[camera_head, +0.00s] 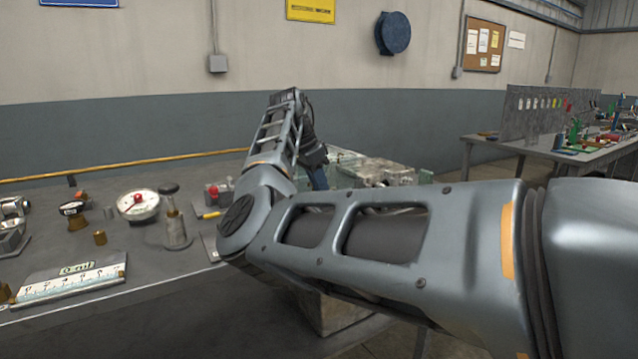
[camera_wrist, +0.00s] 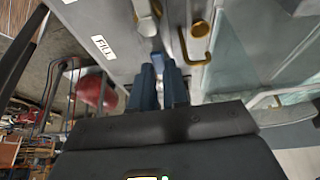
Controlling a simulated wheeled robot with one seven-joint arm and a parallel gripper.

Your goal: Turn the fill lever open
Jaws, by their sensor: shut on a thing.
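In the wrist view, my gripper (camera_wrist: 161,80) has its two blue fingers pressed close together against a grey panel. A white label reading FILL (camera_wrist: 103,47) sits just left of the fingertips. The fingers are shut on what appears to be the fill lever (camera_wrist: 147,24), a metal part that shows just beyond the fingertips. Most of the lever is hidden by the fingers, and its angle is hard to tell. In the head view, my gripper (camera_head: 317,177) is partly hidden behind my arm, beside a grey-green fixture (camera_head: 375,170) at the bench's right end.
A brass hook-shaped part (camera_wrist: 195,48) is just right of the fingertips, and a red rounded object (camera_wrist: 97,90) lies to the left. On the bench (camera_head: 110,225) stand a dial gauge (camera_head: 138,205), a plunger-like part (camera_head: 174,220) and a scale block (camera_head: 70,278).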

